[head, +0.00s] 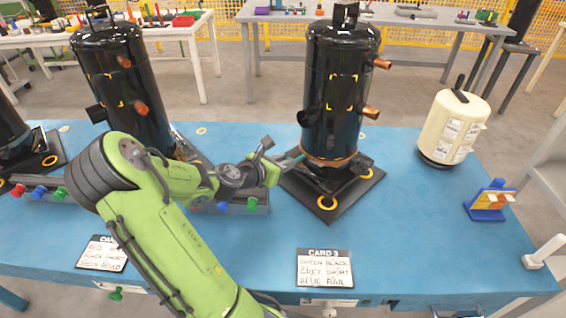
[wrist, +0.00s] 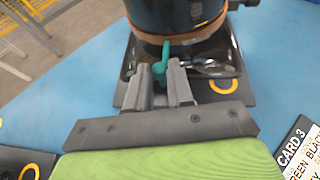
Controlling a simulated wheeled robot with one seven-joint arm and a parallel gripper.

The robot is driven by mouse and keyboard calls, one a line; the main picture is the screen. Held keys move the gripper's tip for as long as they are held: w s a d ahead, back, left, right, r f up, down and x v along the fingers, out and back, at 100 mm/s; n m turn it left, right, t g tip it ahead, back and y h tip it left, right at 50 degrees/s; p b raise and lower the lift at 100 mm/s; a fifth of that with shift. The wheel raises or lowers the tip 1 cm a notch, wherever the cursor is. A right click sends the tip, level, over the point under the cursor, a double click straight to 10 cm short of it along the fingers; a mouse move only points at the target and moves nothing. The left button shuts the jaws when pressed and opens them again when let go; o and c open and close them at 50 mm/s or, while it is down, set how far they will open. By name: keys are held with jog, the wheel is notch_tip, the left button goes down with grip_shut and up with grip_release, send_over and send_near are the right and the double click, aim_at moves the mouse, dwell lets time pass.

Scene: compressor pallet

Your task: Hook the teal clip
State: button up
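The teal clip (wrist: 162,60) is a small bent piece between my fingertips in the wrist view, its far end reaching up to the copper-coloured band at the foot of the black compressor (wrist: 178,14). My gripper (wrist: 160,74) appears shut on the clip's near end. I cannot tell whether the clip's far end touches the compressor or is hooked on anything. In the head view my gripper (head: 275,160) is at the left side of the middle compressor (head: 340,95), low by its black base plate (head: 345,205), with the teal clip (head: 292,162) pointing right.
Another black compressor (head: 125,85) stands left behind my arm. A cream canister (head: 453,125) and a small coloured stand (head: 489,201) are on the right. Card 3 (head: 324,268) lies in front. The blue table (head: 420,245) is clear right of the card.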

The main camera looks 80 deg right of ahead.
grip_shut()
